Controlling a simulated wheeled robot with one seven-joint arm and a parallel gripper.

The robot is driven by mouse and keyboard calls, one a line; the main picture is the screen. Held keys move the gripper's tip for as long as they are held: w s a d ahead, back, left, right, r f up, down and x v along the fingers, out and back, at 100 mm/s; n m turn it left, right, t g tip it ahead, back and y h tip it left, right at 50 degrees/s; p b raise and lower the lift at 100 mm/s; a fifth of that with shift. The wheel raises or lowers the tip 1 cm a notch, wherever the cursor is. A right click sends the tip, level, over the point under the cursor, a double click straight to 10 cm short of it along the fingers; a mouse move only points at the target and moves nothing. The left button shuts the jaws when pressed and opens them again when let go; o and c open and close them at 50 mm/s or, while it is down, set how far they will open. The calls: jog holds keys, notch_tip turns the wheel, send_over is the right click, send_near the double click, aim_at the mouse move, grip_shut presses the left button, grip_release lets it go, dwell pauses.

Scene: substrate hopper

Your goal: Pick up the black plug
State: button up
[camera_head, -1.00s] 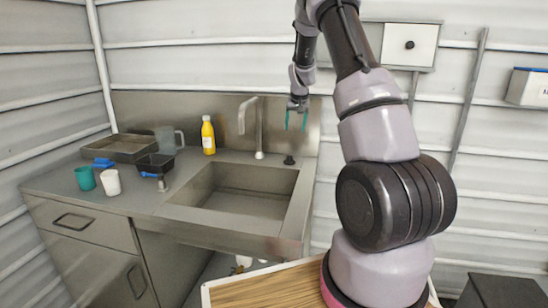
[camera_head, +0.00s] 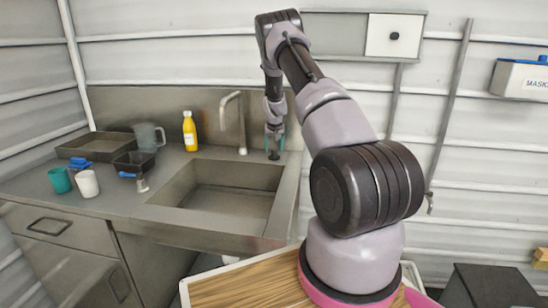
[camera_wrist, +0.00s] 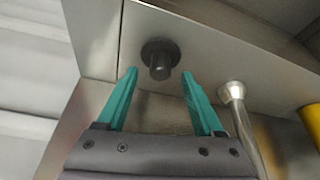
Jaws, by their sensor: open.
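The black plug (camera_head: 273,156) stands upright on the steel counter behind the sink's right rear corner. In the wrist view the plug (camera_wrist: 159,58) shows a round base and a narrower stem, lying between and just beyond my two teal fingertips. My gripper (camera_head: 274,140) is lowered right over the plug, with its fingers spread on either side. The wrist view shows my gripper (camera_wrist: 160,84) open and empty, and I see no finger touching the plug.
The tap (camera_head: 241,125) rises close to the left of my gripper; its base (camera_wrist: 232,92) shows right of the fingers. A yellow bottle (camera_head: 190,132) stands farther left. The sink basin (camera_head: 222,200) is empty. Cups, a jug and trays occupy the counter's left part.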

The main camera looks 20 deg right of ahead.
aim_at(274, 150)
jog(key=shift+x, duration=1.2)
grip_shut()
notch_tip(274, 150, up, 10)
jog(key=shift+r, duration=0.1)
